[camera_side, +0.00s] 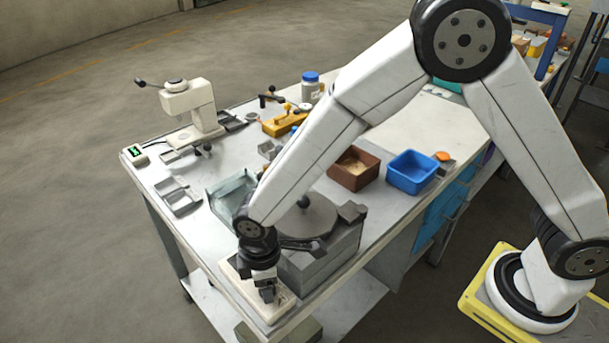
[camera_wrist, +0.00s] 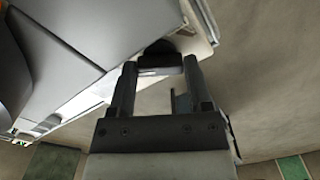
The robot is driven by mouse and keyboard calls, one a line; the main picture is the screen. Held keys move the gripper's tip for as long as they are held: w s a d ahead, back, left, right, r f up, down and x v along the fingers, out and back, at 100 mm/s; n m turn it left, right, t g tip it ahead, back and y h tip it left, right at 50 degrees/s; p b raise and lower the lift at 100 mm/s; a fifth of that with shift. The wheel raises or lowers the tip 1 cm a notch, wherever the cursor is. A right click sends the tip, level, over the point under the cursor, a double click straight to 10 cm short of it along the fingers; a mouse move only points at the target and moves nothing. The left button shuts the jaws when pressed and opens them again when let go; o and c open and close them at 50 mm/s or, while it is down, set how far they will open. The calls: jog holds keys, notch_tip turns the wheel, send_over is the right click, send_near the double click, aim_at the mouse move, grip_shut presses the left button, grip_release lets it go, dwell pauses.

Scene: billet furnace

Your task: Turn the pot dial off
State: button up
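The pot is a grey box-shaped unit (camera_side: 318,262) with a round dark lid (camera_side: 305,217), at the near corner of the bench. A cream base (camera_side: 236,283) sticks out beside it. My gripper (camera_side: 268,294) points down over this base. In the wrist view, a dark knob-like part (camera_wrist: 160,50), which looks like the dial, sits at the edge of a pale panel between my fingertips (camera_wrist: 160,72). The fingers stand apart on either side of it. I cannot tell whether they press on it. The dial's marks are hidden, and in the side view my gripper covers it.
A clear tray (camera_side: 228,194) stands just behind the pot. A brown bin (camera_side: 354,170) and a blue bin (camera_side: 412,172) lie to its right. A cream press (camera_side: 190,108) stands at the far left. The floor beyond the bench's left edge is open.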

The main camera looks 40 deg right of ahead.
jog(key=shift+o, duration=0.4)
jog(key=shift+r, duration=0.1)
jog(key=shift+r, duration=3.85)
